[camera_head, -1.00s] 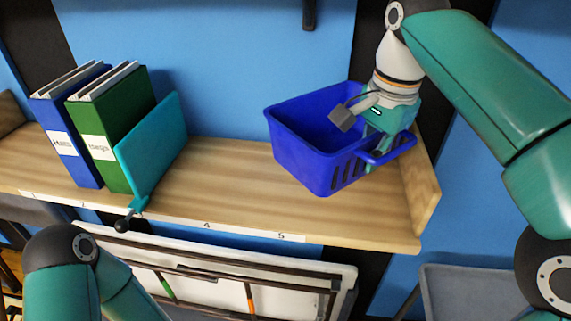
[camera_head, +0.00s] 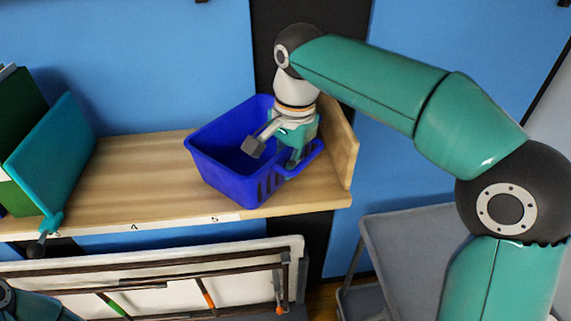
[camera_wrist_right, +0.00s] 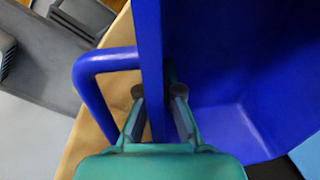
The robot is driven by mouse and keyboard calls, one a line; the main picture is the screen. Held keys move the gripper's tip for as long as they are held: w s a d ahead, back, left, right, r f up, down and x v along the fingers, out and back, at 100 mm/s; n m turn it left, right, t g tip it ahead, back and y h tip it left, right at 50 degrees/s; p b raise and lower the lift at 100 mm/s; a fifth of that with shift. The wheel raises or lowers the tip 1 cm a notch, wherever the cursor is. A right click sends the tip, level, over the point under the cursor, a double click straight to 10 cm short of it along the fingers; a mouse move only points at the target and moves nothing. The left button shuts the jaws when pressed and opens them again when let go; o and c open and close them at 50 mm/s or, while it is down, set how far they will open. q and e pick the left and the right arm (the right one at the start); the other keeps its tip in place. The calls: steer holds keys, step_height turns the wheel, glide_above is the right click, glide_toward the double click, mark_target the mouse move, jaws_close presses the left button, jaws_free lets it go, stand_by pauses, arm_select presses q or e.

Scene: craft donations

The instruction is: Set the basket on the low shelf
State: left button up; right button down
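The blue basket (camera_head: 222,181) is upright over the right end of the wooden shelf (camera_head: 125,185), its near lower corner close to the shelf's front edge. I cannot tell whether its bottom touches the board. My right gripper (camera_wrist_right: 158,92) has one finger on each side of the basket's wall and appears shut on it. The wall and the side handle (camera_wrist_right: 88,85) fill much of the right wrist view. In the head view my right gripper (camera_head: 294,158) comes down at the basket's right side, its fingertips partly hidden. My left gripper is out of view.
A raised wooden end board (camera_head: 341,145) closes the shelf's right end. A teal bookend (camera_head: 50,155) and green binder (camera_head: 20,130) stand at left, with bare shelf between them and the basket. A white framed panel (camera_head: 150,280) is below; a grey cart (camera_head: 400,240) stands lower right.

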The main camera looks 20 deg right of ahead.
steer(key=c, duration=1.3)
jaws_free()
steer(key=r, duration=0.4)
steer(key=r+p, duration=0.1)
steer(key=r, duration=0.3)
steer(key=s+r+p, duration=0.1)
steer(key=r, duration=0.3)
steer(key=shift+d, duration=0.3)
